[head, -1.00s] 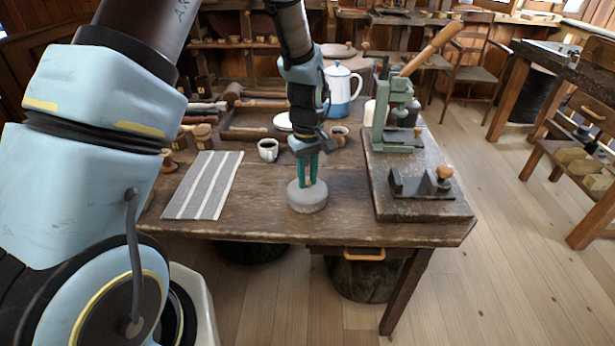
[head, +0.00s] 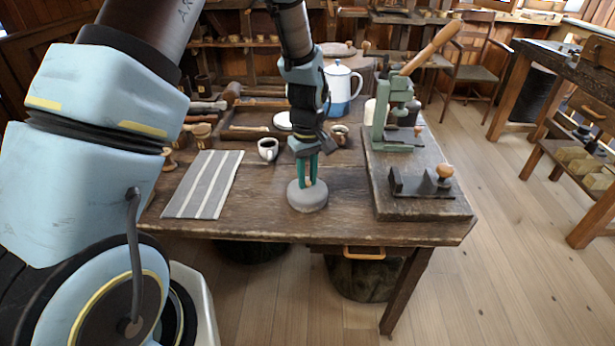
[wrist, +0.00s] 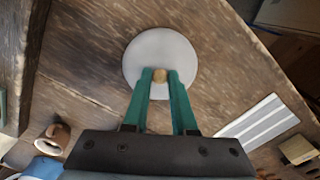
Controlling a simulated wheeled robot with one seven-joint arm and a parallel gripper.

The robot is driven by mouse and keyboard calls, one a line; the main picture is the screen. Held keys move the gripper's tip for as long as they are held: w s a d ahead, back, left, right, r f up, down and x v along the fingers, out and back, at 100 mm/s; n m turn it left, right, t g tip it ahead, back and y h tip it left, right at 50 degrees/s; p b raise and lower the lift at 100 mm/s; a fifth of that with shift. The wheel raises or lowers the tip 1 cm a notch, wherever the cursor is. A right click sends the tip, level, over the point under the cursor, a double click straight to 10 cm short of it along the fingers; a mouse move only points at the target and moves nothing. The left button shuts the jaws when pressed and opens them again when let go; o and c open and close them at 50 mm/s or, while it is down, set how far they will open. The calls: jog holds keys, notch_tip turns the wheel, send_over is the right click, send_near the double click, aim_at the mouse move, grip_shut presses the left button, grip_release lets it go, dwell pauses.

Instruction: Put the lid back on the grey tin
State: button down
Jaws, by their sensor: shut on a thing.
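The grey tin (head: 307,197) stands upright near the front middle of the wooden table. Its round grey lid (wrist: 150,50) fills the top in the wrist view and looks seated on the tin; any small gap at the rim cannot be made out. A small wooden knob (wrist: 160,75) rises from the lid's middle. My gripper (head: 307,181) points down over the tin, with its green fingers shut on the knob, one on each side. The gripper also shows in the wrist view (wrist: 160,77).
A striped cloth (head: 203,184) lies left of the tin. A white cup (head: 268,149) and a brown cup (head: 339,134) stand behind. A board (head: 422,207) with a green lever press (head: 395,115) is on the right. The table's front edge is close to the tin.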

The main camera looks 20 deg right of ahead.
jog(key=shift+c, duration=0.8)
grip_release()
jog(key=shift+r+p, duration=2.6)
jog(key=shift+r, duration=0.9)
grip_shut()
jog(key=shift+f, duration=0.35)
